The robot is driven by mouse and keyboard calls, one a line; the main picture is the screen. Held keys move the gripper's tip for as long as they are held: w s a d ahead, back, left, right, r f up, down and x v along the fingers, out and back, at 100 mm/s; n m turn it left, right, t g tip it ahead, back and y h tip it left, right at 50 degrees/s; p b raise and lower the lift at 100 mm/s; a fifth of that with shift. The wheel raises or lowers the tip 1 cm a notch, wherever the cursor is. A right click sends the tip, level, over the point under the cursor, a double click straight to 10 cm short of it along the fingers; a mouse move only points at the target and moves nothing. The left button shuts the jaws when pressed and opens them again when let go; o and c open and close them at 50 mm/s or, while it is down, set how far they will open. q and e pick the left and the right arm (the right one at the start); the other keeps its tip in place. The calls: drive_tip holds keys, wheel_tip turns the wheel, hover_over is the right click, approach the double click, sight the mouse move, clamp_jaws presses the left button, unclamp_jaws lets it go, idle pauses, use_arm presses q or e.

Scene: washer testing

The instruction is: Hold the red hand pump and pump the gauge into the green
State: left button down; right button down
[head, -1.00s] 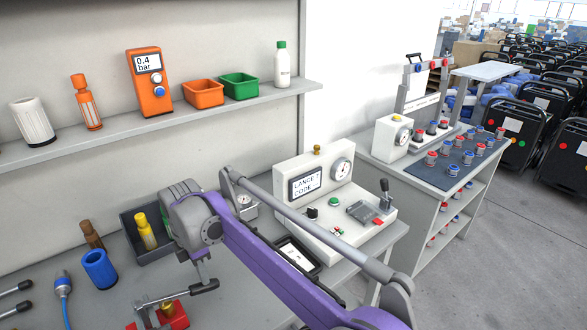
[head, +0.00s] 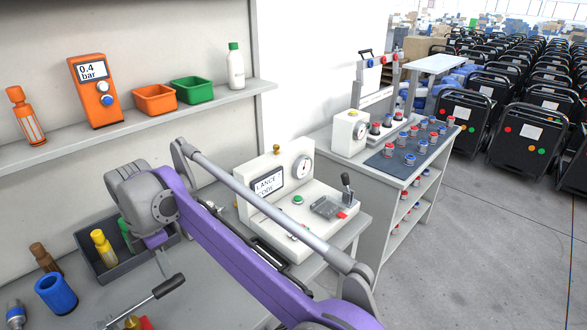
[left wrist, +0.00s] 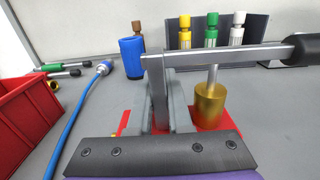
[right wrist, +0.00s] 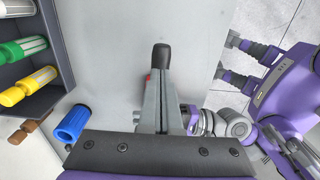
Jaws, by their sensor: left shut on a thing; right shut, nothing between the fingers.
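The red hand pump has a red base (left wrist: 218,142), a brass cylinder (left wrist: 210,105) and a lever bar (left wrist: 225,55) with a black grip. In the head view only its brass top (head: 133,322), a bit of red and the raised lever grip (head: 168,286) show at the bottom edge. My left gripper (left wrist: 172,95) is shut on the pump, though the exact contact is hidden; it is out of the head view. My right gripper (right wrist: 163,75) is shut and empty, just above the lever grip (right wrist: 161,57); contact is unclear.
A white test panel (head: 285,180) with a dial stands to the right.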

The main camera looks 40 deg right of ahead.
use_arm(q)
drive_tip(key=c, duration=0.8)
unclamp_jaws()
drive_tip(key=shift+o, duration=0.2)
